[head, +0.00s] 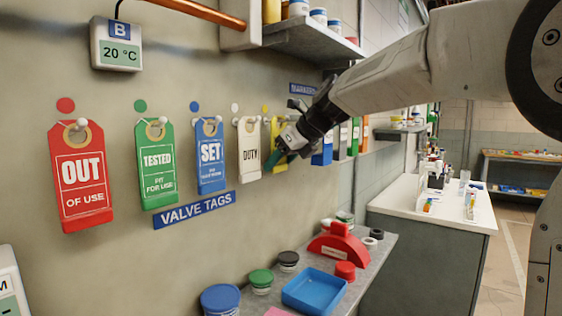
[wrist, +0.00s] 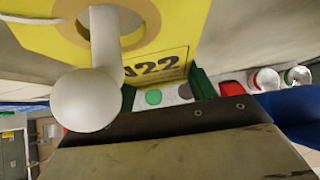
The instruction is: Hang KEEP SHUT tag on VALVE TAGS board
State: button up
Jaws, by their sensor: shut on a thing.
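The VALVE TAGS board shows as a row of white pegs on the wall above a blue sign (head: 193,209). A yellow tag (head: 279,133) is at the peg under the yellow dot, partly hidden by my gripper (head: 283,152); its title is not readable. In the wrist view, the yellow tag (wrist: 185,22) has its ringed hole around the stem of a white ball-ended peg (wrist: 85,100). The ball stands on the near side of the tag. My gripper's green fingertips (wrist: 163,93) are shut on the tag's lower part.
The red OUT (head: 82,172), green TESTED (head: 158,172), blue SET (head: 210,160) and white DUTY (head: 250,150) tags hang to the left. Below, a bench holds a blue tray (head: 314,291) and jars. A shelf (head: 310,45) is above.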

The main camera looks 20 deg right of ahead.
jog(key=o, duration=1)
jog(key=shift+o, duration=0.2)
jog(key=v, duration=0.8)
jog(key=s+f+n+g+h, duration=0.1)
jog(key=s+f+n+g, duration=0.1)
jog(key=s+f+n, duration=0.6)
jog(key=s+d+f+n+g+h, duration=0.1)
jog(key=s+f+n+g+h, duration=0.1)
jog(key=s+f+n, duration=0.7)
jog(key=s+f+n+g+h, duration=0.1)
jog(key=s+f+n, duration=0.7)
jog(key=s, duration=1.1)
jog(key=n+h, duration=0.1)
jog(key=n, duration=0.2)
jog(key=shift+d+f+n+g, duration=0.3)
jog(key=shift+f+n+g, duration=0.1)
